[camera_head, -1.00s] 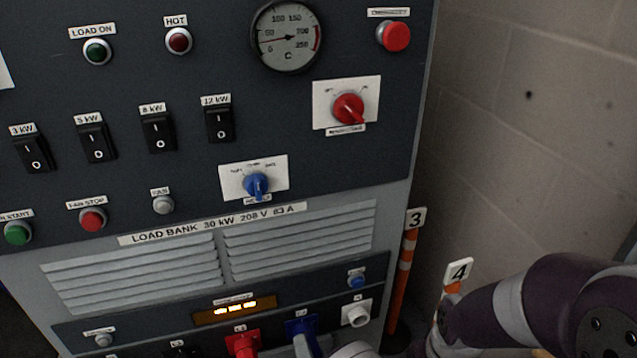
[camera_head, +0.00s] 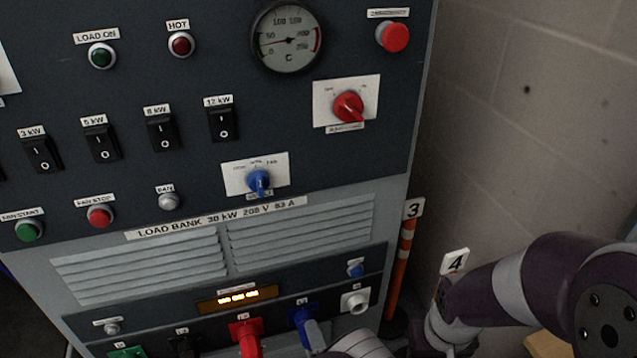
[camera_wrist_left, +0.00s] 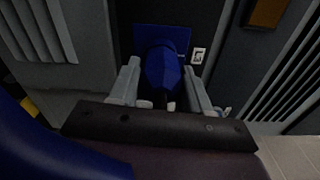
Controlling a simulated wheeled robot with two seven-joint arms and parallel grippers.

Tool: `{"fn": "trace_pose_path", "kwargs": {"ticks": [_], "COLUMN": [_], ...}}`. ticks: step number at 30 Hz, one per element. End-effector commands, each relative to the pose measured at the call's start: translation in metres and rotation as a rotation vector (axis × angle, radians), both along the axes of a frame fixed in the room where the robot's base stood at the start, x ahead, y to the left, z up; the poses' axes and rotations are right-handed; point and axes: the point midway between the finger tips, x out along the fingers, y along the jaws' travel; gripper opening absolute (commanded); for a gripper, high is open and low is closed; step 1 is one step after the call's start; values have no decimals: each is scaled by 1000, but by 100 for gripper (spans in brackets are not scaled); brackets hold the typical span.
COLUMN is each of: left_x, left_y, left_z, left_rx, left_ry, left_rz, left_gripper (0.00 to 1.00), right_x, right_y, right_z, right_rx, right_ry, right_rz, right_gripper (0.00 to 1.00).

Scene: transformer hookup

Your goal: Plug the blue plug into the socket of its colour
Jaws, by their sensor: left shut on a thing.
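The blue plug (camera_wrist_left: 162,70) is between the two grey fingers of my left gripper (camera_wrist_left: 163,88) in the left wrist view. The gripper is shut on it. The plug's front is at the square blue socket plate (camera_wrist_left: 175,38), lined up with it; how deep it sits is hidden. In the head view the blue socket (camera_head: 300,315) is low on the load bank, between the red and the white ones. My left gripper (camera_head: 316,336) shows there at the bottom edge, with a grey finger over the blue. My right gripper is not in view.
A red connector (camera_head: 247,338) is just left of the blue socket, with black (camera_head: 183,345) and green (camera_head: 126,352) ones further left. The white socket (camera_head: 355,301) is close on the right. Orange-and-white posts (camera_head: 402,255) stand beside the cabinet.

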Motion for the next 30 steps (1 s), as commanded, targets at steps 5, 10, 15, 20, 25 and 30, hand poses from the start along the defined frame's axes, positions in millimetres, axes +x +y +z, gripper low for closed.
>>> {"fn": "trace_pose_path", "kwargs": {"ticks": [5,10,15,20,25,30], "left_x": [3,3,3,4,4,4], "left_y": [2,2,3,2,2,2], "left_z": [3,6,5,3,3,3], "left_rx": [-3,118,442,499,495,493], "left_ry": [-10,29,135,153,151,151], "left_rz": [15,16,19,19,19,19], "left_gripper": [5,6,6,0,70,77], "right_x": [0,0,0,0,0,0], "right_y": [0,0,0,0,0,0], "right_z": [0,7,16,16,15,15], "right_rx": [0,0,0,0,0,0], "right_ry": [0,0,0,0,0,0], "right_rz": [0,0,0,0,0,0], "right_gripper": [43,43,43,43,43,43]}}
